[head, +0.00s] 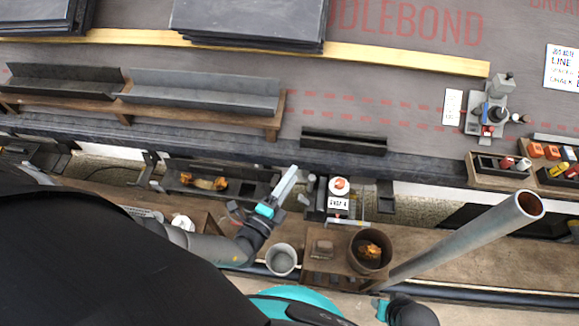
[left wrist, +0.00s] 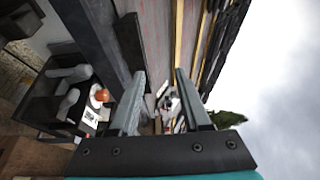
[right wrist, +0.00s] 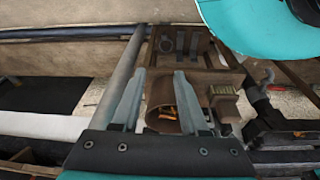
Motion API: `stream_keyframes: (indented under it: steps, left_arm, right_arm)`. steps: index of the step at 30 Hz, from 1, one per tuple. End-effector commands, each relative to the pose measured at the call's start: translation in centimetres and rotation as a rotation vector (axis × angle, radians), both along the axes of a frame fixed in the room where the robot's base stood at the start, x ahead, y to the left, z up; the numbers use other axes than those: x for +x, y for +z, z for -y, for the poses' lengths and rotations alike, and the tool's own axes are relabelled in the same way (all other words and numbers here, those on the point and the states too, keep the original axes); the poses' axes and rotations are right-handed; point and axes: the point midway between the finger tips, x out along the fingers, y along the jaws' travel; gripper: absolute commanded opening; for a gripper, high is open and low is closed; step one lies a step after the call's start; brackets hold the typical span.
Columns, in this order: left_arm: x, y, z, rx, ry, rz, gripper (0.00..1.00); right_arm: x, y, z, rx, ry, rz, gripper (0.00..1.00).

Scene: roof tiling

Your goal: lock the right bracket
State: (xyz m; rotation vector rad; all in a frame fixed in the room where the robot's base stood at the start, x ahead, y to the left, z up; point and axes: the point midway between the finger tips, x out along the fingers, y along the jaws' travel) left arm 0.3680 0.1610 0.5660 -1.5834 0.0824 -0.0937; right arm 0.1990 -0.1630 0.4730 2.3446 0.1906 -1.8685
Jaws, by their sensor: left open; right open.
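A dark bracket-like piece (head: 385,196) stands at the eave, right of the labelled box; I cannot tell for sure that it is the right bracket or whether it is locked. Another dark bracket-like piece (head: 150,166) shows further left at the eave. My left gripper (head: 287,183) is open and empty, in front of the eave and left of the labelled box. Its parted fingers (left wrist: 159,78) show in the left wrist view with nothing between them. My right gripper (right wrist: 159,76) is open over the platform, with a brown pot (right wrist: 162,105) beyond its fingers. In the head view its fingers are hidden.
A long grey pole (head: 460,240) rises at the right and also shows in the right wrist view (right wrist: 127,68). Slate stacks (head: 250,18) lie on the roof.

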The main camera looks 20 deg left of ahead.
Motion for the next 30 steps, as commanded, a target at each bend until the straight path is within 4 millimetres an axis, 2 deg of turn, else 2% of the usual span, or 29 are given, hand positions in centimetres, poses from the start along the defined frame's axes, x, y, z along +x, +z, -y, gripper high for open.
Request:
stream_keyframes:
  steps: [3,15,30]
  left_arm:
    - [0.0,1.1,-0.1,0.000,0.001,0.000,0.47]
    - [0.0,3.4,-0.1,0.001,0.000,-0.001,0.47]
    - [0.0,3.8,0.0,0.001,0.000,-0.001,0.47]
  right_arm:
    - [-0.8,-1.0,0.4,-0.006,0.001,-0.012,0.44]
    - [-2.5,-3.8,1.9,-0.022,0.005,-0.014,0.44]
    - [-3.0,-4.5,2.3,-0.025,0.005,-0.013,0.44]
